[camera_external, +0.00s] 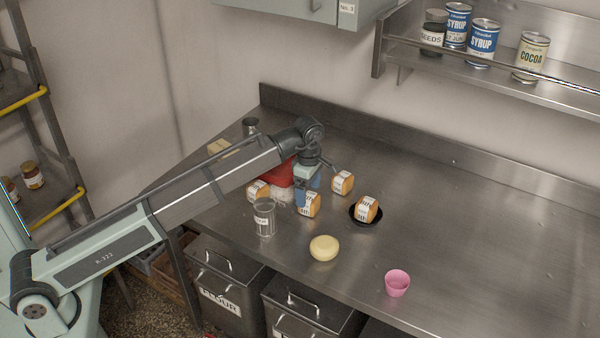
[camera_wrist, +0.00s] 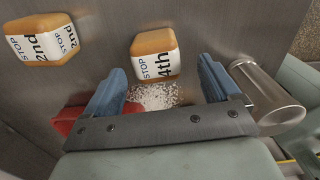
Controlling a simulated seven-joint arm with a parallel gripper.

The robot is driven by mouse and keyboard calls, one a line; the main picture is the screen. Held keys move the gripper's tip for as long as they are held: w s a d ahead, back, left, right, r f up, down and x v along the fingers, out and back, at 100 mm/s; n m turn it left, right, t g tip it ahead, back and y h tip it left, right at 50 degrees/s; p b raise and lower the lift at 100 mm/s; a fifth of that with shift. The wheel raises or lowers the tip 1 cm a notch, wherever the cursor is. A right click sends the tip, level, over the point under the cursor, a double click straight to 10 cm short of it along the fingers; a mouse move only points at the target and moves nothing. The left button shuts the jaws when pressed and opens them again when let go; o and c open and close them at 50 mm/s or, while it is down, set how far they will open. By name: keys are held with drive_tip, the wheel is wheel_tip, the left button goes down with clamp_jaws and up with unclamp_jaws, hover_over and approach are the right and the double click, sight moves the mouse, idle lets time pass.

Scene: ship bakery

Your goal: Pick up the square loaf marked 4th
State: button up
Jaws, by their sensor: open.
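The square loaf marked 4th (camera_wrist: 155,57) has a golden crust and a white band with black lettering and blue STOP. In the wrist view it shows ahead of and between the fingertips, with a gap to each. In the external view this loaf (camera_external: 310,207) stands on the steel table right under my gripper (camera_external: 307,188), which partly hides it. My gripper is open and empty, with its blue fingers (camera_wrist: 161,72) pointing down at the loaf. The loaf marked 2nd (camera_wrist: 42,42) lies to the left in the wrist view; it also shows in the external view (camera_external: 343,182).
A clear beaker (camera_external: 264,218) stands close by, also right of the fingers (camera_wrist: 268,95). A red container (camera_external: 278,174) and white granules (camera_external: 283,193) are behind. Another loaf (camera_external: 258,191) is left; one (camera_external: 367,208) sits in a black dish (camera_external: 354,215). The table's right side is mostly clear.

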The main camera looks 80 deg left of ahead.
sight(309, 196)
drive_tip(key=shift+w+a+f, duration=0.1)
drive_tip(key=shift+f, duration=1.35)
drive_tip(key=shift+w+f, duration=0.1)
drive_tip(key=shift+f, duration=1.3)
drive_tip(key=shift+c, duration=0.2)
drive_tip(key=c, duration=1)
drive_tip(key=shift+r, duration=0.15)
